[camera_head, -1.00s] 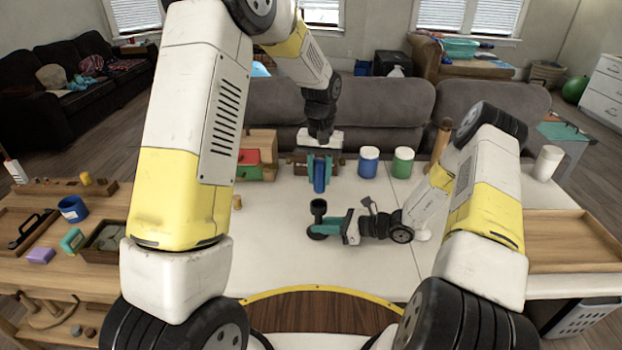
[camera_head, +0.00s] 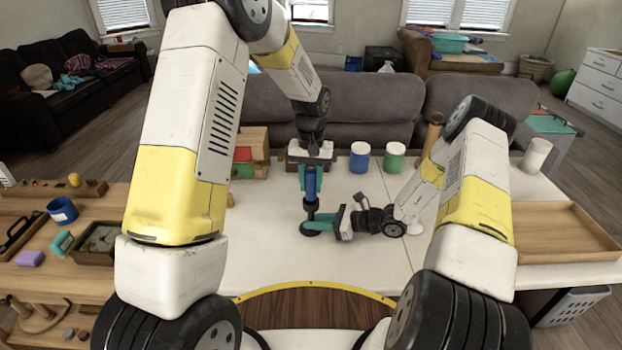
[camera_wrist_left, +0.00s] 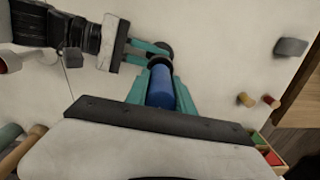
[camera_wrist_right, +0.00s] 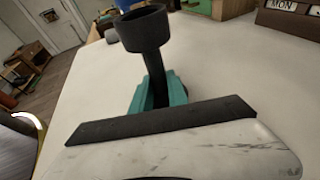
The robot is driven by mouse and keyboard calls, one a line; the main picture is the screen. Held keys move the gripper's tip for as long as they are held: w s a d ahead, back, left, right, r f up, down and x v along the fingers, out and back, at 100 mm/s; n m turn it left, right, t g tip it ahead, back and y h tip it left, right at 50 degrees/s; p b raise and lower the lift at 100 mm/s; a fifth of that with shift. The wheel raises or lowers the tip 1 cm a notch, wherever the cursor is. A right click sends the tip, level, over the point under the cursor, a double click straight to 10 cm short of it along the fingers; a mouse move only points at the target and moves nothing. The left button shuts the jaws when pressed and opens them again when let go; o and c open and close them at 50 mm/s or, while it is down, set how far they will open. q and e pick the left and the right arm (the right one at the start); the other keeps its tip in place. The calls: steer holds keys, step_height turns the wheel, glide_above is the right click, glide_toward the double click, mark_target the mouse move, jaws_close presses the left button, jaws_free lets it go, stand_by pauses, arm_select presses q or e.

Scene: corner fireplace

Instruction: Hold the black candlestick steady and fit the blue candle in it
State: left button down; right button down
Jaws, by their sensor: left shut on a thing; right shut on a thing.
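The blue candle (camera_head: 311,184) is upright in my left gripper (camera_head: 310,178), which is shut on it. The left wrist view shows the candle (camera_wrist_left: 161,88) between teal fingers, its far end at the dark candlestick cup (camera_wrist_left: 158,62). The black candlestick (camera_head: 311,211) stands upright on the white table, directly below the candle. My right gripper (camera_head: 322,222) is shut on its stem from the right. In the right wrist view the candlestick's cup (camera_wrist_right: 143,28) is close, with the candle's lower end (camera_wrist_right: 126,4) at its rim. I cannot tell whether the candle is inside the cup.
A blue jar (camera_head: 360,158) and a green jar (camera_head: 394,158) stand at the table's back. A wooden box with red and green parts (camera_head: 243,160) is at back left. An empty wooden tray (camera_head: 550,236) lies right. The white table (camera_head: 270,250) is clear in front.

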mark_target(311, 191)
arm_select(q)
steer(key=shift+f, duration=1.65)
stand_by(0.4)
steer(key=c, duration=1)
jaws_free()
step_height(311, 191, up, 12)
arm_select(e)
steer(key=c, duration=1.2)
jaws_free()
